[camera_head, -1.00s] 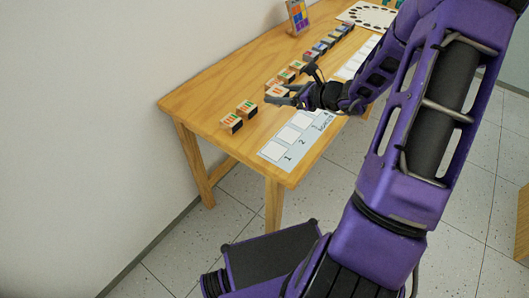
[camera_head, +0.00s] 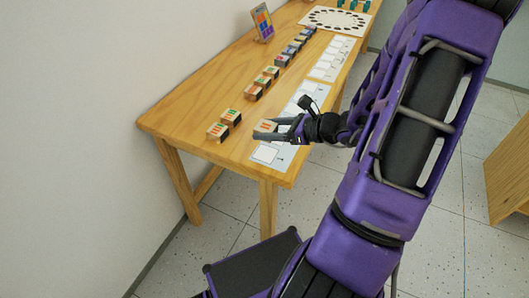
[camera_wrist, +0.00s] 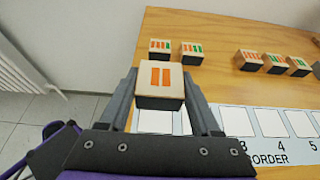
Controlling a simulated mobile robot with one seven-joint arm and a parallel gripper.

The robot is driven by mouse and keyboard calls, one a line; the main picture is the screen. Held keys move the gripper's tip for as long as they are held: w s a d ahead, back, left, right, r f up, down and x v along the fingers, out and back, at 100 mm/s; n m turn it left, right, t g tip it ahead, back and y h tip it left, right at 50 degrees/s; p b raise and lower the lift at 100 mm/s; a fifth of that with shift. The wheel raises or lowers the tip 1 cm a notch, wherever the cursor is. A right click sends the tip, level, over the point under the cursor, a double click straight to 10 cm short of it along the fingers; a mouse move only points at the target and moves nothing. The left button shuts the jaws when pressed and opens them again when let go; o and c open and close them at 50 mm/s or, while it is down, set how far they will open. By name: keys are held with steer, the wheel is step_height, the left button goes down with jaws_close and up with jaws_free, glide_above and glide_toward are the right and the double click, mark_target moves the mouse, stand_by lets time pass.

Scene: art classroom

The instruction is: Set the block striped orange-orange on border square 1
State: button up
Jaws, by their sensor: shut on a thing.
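My gripper (camera_head: 276,128) is shut on a wooden block with two orange stripes on its top, the orange-orange block (camera_wrist: 160,80). In the wrist view the block sits between my two fingers (camera_wrist: 160,95), upright. In the head view it is near the front end of the white border strip (camera_head: 262,158); its exact height is unclear. The strip's end square (camera_head: 268,153) shows bare in the head view. In the wrist view a white square (camera_wrist: 155,122) shows just below the block, and its number is hidden by my gripper. Numbers 3, 4 and 5 show to the right.
Two striped blocks (camera_head: 217,132) (camera_head: 231,117) stand left of the strip. More blocks (camera_head: 253,92) stand farther back in a row. A coloured card on a stand (camera_head: 262,23) and a sheet with a dotted ring (camera_head: 338,20) are at the far end.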

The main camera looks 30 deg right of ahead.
mark_target(268, 154)
step_height(268, 154, down, 8)
steer(key=shift+r+b, duration=0.25)
steer(key=shift+b, duration=0.5)
steer(key=shift+f, duration=0.2)
steer(key=o, duration=1.4)
steer(key=shift+c, duration=0.2)
steer(key=shift+r, duration=0.1)
steer(key=shift+r, duration=0.25)
steer(key=p+v, duration=0.2)
steer(key=v, duration=1)
